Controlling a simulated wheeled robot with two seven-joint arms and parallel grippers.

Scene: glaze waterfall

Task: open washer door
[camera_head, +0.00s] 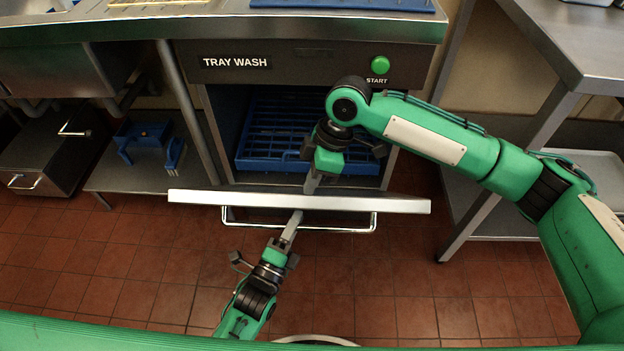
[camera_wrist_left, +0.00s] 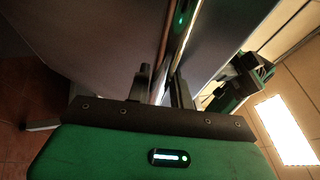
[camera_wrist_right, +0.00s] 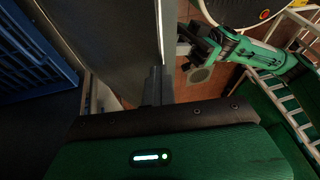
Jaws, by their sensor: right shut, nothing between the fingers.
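The tray washer (camera_head: 290,62) has a dark front labelled TRAY WASH. Its door (camera_head: 300,201) is tilted down and partly open, seen nearly edge-on, with a bar handle (camera_head: 345,229) on its outer side. My left gripper (camera_head: 294,222) is at the handle, below the door's edge; in the left wrist view its fingers (camera_wrist_left: 162,88) stand apart with a thin strip between them. I cannot tell whether they grip it. My right gripper (camera_head: 313,183) is shut and empty on the inner side of the door, its tip close to the panel; it also shows in the right wrist view (camera_wrist_right: 156,88).
A blue rack (camera_head: 262,135) sits inside the washer opening. A green start button (camera_head: 380,65) is at its upper right. A steel table (camera_head: 590,50) stands right, a lower shelf (camera_head: 105,178) and drawer unit (camera_head: 45,165) left. The tiled floor (camera_head: 130,270) in front is clear.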

